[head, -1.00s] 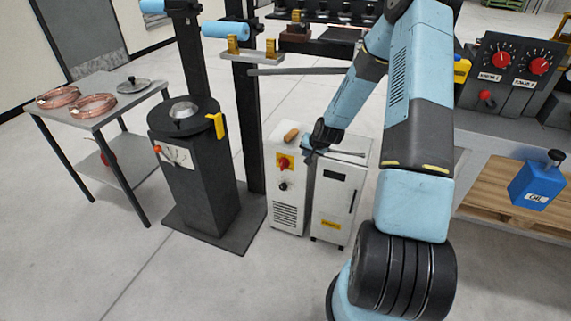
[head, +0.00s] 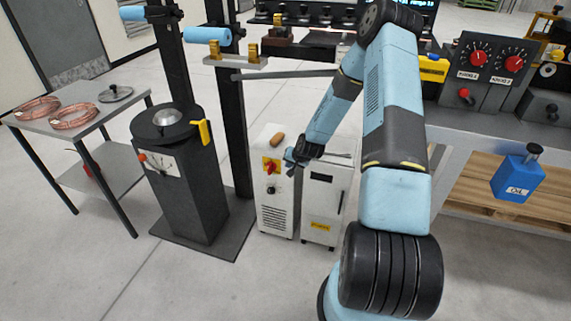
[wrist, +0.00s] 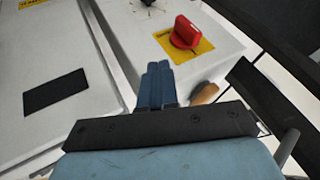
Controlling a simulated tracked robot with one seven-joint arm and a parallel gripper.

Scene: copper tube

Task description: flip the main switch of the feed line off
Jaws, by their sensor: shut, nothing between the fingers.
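A red rotary switch (head: 271,166) on a yellow plate sits on the upper front of a white cabinet (head: 276,215). It also shows in the wrist view (wrist: 186,32), just beyond my fingertips and a little to their right. My gripper (head: 290,159) is at the upper right of the switch in the head view, near the cabinet's top front edge. In the wrist view its blue fingers (wrist: 158,70) are together and empty, with a gap visible between them and the switch. I cannot tell which position the switch is in.
A brown handle-like object (head: 277,140) lies on the cabinet top, close beside my fingers. A second white cabinet (head: 322,205) stands on the right. A black knob (head: 271,189) is below the switch. A dark pedestal (head: 187,185) stands left, with open floor in front.

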